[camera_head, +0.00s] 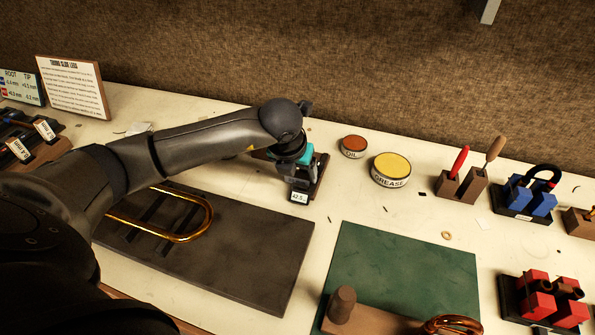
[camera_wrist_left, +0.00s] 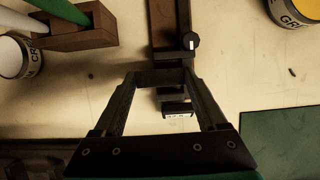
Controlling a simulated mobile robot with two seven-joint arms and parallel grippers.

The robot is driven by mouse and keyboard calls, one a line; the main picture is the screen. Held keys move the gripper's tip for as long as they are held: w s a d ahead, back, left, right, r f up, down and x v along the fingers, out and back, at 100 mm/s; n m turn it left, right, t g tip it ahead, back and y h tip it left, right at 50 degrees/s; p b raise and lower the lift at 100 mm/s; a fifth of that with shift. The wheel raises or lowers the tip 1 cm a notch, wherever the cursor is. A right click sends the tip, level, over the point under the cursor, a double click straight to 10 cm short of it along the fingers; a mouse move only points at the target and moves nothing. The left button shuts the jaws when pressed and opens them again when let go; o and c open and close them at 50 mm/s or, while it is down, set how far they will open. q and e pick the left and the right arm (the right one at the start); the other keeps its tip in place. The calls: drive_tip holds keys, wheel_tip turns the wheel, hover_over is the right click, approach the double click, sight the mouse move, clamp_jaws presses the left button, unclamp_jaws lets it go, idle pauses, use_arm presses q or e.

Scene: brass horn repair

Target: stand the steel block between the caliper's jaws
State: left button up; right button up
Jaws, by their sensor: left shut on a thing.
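My left gripper (camera_head: 298,168) is over the caliper, with its fingers pointing down. In the left wrist view its fingertips (camera_wrist_left: 160,77) are closed on a dark, narrow piece spanning between them, apparently the steel block (camera_wrist_left: 160,77). The caliper shows a small white display (camera_head: 299,197) reading about 42.5; the display also shows in the left wrist view (camera_wrist_left: 178,111). Its dark beam and a round knob (camera_wrist_left: 191,41) lie just beyond the fingertips, on a brown base (camera_wrist_left: 163,25). The gripper hides much of the jaws. I cannot tell whether the block touches them or the base. My right gripper is not in view.
An oil tin (camera_head: 353,147) and a grease tin (camera_head: 391,170) stand to the right of the caliper. A dark mat (camera_head: 255,255) with a brass slide (camera_head: 190,236) lies in front, beside a green mat (camera_head: 400,265). Tool holders (camera_head: 462,184) stand farther right.

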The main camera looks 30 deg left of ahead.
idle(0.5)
use_arm(q)
drive_tip(key=o, duration=1.5)
drive_tip(key=p+v, duration=0.1)
drive_tip(key=v, duration=1.4)
drive_tip(key=shift+s, duration=0.1)
drive_tip(key=shift+r, duration=0.1)
